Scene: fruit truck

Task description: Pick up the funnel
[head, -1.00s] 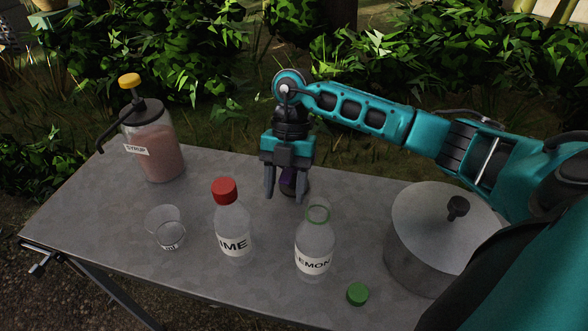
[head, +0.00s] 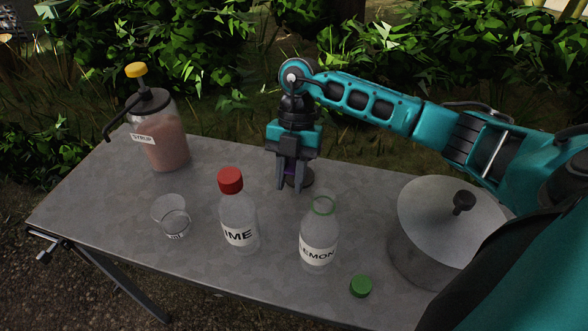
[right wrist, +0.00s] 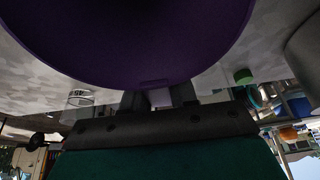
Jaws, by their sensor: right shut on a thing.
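The purple funnel (right wrist: 140,35) fills the top of the right wrist view, right in front of my right gripper's fingers (right wrist: 159,98). In the head view only a small purple bit of the funnel (head: 291,172) shows between the fingers; the rest is hidden by my gripper. My right gripper (head: 290,187) points down at the back middle of the table and is shut on the funnel. I cannot tell whether the funnel is clear of the table. My left gripper is not in view.
On the grey table (head: 120,215) stand a syrup jar (head: 163,140), a clear glass (head: 171,214), a red-capped lime bottle (head: 238,220), an open lemon bottle (head: 319,240), a green cap (head: 360,286) and a lidded pot (head: 410,255). A dark round thing (head: 305,180) sits beside the fingers.

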